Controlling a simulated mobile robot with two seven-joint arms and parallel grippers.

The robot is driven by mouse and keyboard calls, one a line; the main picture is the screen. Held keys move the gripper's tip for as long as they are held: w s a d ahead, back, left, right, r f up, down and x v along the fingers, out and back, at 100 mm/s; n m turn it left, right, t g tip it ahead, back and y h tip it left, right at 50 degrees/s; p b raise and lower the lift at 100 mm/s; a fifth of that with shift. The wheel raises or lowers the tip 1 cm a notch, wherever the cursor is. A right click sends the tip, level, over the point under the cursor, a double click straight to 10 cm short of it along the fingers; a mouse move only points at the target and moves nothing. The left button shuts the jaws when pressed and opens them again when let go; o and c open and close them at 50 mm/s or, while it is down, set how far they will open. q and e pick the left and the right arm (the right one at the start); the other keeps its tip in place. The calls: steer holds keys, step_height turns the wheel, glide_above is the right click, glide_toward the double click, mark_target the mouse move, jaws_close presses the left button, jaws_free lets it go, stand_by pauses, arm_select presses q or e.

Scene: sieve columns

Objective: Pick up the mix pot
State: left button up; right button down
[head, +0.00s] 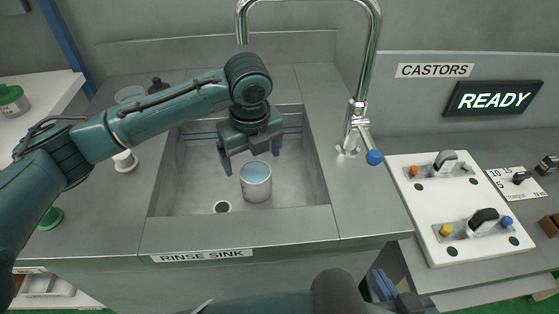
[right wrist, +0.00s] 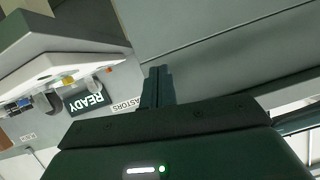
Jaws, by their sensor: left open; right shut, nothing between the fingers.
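The mix pot (head: 256,184) appears to be the light grey, round pot standing upright in the rinse sink (head: 185,185). Its top shows a pale blue surface. My left gripper (head: 251,166) is open and points down into the sink, above and around the pot's upper end. Its fingers are apart, one to each side of the pot's top; I cannot tell whether they touch it. My right gripper (head: 384,287) is low at the front, below the counter edge, away from the pot. In the right wrist view its fingers (right wrist: 157,86) are together and empty.
A tall tap (head: 361,105) with a blue-ended lever stands right of the sink. A white castor board (head: 455,205) with clamps lies on the right, below a READY display (head: 493,97). Small containers stand left of the sink. A drain hole (head: 222,207) is left of the pot.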

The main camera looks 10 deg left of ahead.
mark_target(255, 176)
arm_select(q)
steer(key=shift+a+f, duration=0.25)
steer(key=shift+f, duration=0.85)
steer(key=f, duration=0.1)
steer(key=f+b, duration=0.1)
steer(key=f, duration=0.3)
steer(key=shift+w+d+f, duration=0.15)
steer(key=shift+w+d, duration=0.05)
steer(key=shift+w, duration=0.1)
steer(key=c, duration=1.2)
steer(key=shift+c, duration=0.6)
steer(key=shift+r, duration=0.2)
